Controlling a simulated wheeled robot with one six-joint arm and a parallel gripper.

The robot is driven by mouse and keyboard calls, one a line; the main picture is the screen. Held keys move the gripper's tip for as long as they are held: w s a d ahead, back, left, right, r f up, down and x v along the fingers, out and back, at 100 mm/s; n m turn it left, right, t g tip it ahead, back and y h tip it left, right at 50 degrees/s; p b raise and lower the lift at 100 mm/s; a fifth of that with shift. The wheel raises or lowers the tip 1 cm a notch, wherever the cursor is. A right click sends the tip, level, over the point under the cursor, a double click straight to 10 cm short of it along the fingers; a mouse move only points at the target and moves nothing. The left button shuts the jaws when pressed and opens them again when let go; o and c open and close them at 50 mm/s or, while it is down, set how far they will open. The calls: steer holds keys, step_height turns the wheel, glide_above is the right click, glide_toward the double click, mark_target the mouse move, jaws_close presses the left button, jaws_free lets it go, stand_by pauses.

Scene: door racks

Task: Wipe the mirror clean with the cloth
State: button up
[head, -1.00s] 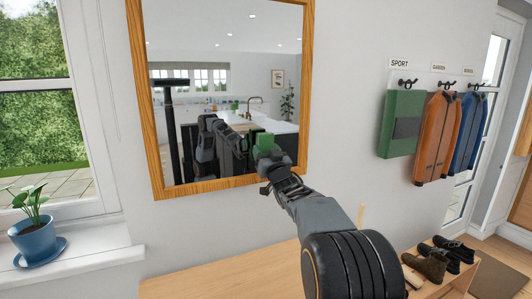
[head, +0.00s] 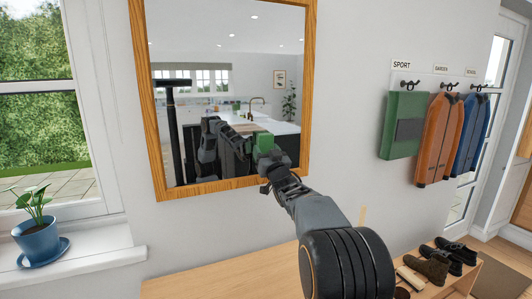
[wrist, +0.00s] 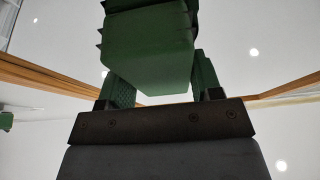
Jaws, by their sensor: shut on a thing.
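The mirror (head: 215,45) hangs on the wall in a wooden frame, in the upper left-middle of the head view. It reflects a kitchen and my arm; I cannot make out dirt on the glass. My gripper (head: 266,158) is in front of its lower right part, close to the glass. The mirror frame also shows at both sides there (wrist: 45,75). Whether the cloth touches the glass cannot be told.
A wooden bench top (head: 215,283) runs below the mirror. A potted plant (head: 38,240) stands on the windowsill at left. At right, a green bag (head: 402,125) and jackets (head: 438,140) hang on hooks above shoes (head: 430,268).

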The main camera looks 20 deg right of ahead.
steer(key=shift+d, duration=1.95)
steer(key=shift+a, duration=0.2)
steer(key=a+b, duration=0.2)
steer(key=a, duration=0.1)
steer(key=shift+f, duration=0.1)
steer(key=shift+a, duration=0.35)
steer(key=shift+b, duration=0.4)
steer(key=shift+s+a, duration=0.1)
steer(key=shift+s, duration=0.05)
steer(key=s+b, duration=0.2)
steer(key=s, duration=0.2)
steer(key=shift+s+b, duration=0.2)
steer(key=shift+b, duration=0.2)
steer(key=shift+s, duration=0.5)
